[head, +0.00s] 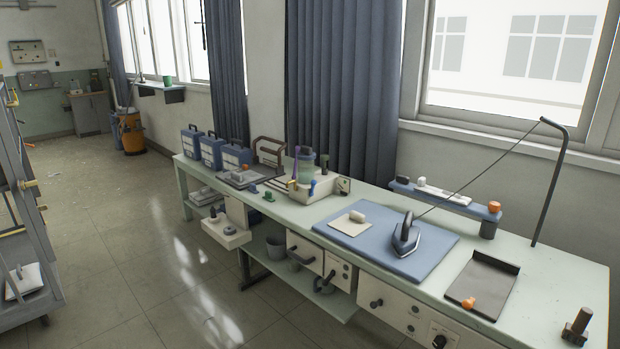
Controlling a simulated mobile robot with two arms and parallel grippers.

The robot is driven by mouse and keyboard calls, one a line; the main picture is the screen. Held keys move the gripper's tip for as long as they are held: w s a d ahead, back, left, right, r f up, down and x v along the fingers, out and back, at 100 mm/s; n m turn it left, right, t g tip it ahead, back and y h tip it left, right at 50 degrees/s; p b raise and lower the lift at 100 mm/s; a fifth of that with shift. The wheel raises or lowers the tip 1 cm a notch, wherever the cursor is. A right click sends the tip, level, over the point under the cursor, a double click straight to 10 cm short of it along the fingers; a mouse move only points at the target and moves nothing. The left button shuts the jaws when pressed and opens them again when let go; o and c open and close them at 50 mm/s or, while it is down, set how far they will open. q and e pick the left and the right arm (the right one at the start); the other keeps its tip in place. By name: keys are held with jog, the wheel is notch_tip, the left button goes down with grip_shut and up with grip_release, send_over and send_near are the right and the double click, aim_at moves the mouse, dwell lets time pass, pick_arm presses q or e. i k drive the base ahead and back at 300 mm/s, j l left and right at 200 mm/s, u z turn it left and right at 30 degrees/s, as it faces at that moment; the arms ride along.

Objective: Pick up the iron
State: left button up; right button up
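The iron (405,238) stands on a blue ironing mat (432,257) on the right half of the long pale green workbench. It has a dark handle and a grey body, and a thin cord runs from it up to the top of a dark bent pole (552,180). A beige cloth or pad with a small tan item (350,222) lies on the mat to the left of the iron. Neither of my grippers shows in the head view.
A dark tray (484,285) with an orange item lies right of the mat. A raised blue shelf (447,197) stands behind. Blue cases (210,151) and assorted tools crowd the bench's left half. A grey rack (25,220) stands at far left; the floor between is open.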

aim_at(405, 239)
jog(key=i+l+z, duration=0.45)
jog(key=i, duration=0.25)
jog(key=i+l+z, duration=0.25)
jog(key=i+j, duration=0.05)
jog(key=i, duration=0.05)
